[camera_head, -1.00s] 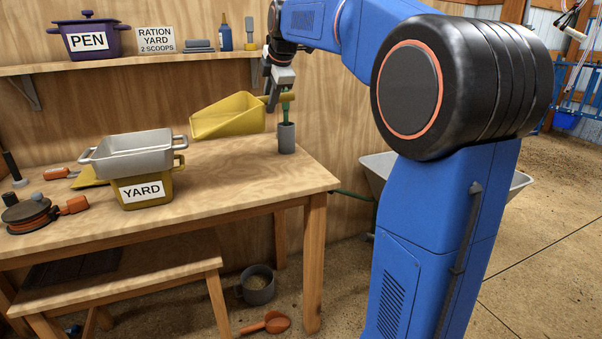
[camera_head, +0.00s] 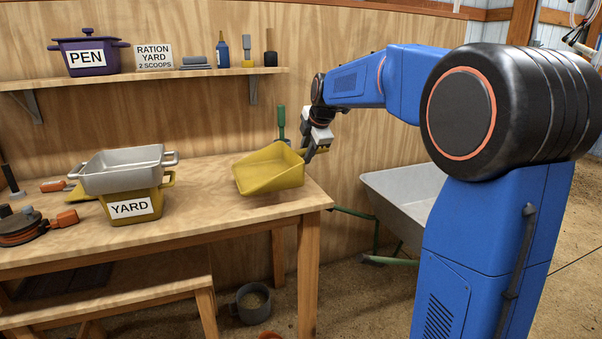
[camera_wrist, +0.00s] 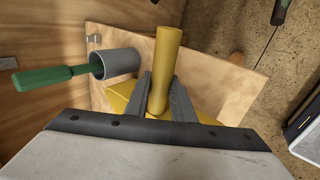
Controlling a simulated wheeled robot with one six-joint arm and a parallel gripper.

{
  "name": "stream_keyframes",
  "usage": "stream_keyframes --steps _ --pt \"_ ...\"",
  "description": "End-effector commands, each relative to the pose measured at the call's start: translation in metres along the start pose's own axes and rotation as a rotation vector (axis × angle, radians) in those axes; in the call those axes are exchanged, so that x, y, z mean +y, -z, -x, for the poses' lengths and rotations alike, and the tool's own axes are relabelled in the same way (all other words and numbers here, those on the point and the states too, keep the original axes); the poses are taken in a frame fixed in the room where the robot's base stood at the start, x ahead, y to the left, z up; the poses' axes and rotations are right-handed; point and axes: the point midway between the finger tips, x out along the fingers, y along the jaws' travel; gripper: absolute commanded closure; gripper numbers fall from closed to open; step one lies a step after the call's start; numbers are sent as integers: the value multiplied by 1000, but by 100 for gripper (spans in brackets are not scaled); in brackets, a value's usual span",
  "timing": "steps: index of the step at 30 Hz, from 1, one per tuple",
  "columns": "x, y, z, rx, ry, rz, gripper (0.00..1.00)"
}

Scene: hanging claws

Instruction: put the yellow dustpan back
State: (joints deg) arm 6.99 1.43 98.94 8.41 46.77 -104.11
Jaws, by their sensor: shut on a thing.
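The yellow dustpan (camera_head: 268,172) is over the right end of the table in the head view, its pan toward the left. I cannot tell whether its underside touches the tabletop. My gripper (camera_head: 318,150) is at its right side, shut on its handle. In the wrist view the yellow handle (camera_wrist: 168,60) stands up between the fingers of my gripper (camera_wrist: 160,100). The pan is mostly hidden there behind the gripper body.
A green-handled tool (camera_head: 281,120) stands behind the dustpan; its grey cup (camera_wrist: 119,63) shows in the wrist view. The YARD bin (camera_head: 135,207) bears a grey tray (camera_head: 120,176) at left. A shelf (camera_head: 160,76) runs above. A wheelbarrow (camera_head: 400,197) stands right of the table.

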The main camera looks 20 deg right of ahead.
Motion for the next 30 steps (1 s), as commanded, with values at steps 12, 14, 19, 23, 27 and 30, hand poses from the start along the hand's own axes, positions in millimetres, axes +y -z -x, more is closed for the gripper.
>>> stream_keyframes --steps 12,14,19,23,27,30 --pt "-21 -1 -31 0 0 0 100" --pt "-26 -1 -38 0 1 0 100" --pt "-29 -1 -44 0 -2 0 100" --pt "-29 -1 -44 0 -2 0 100" --pt "-30 -1 -46 0 -1 0 100" --pt "-31 -1 -46 0 -1 0 61"
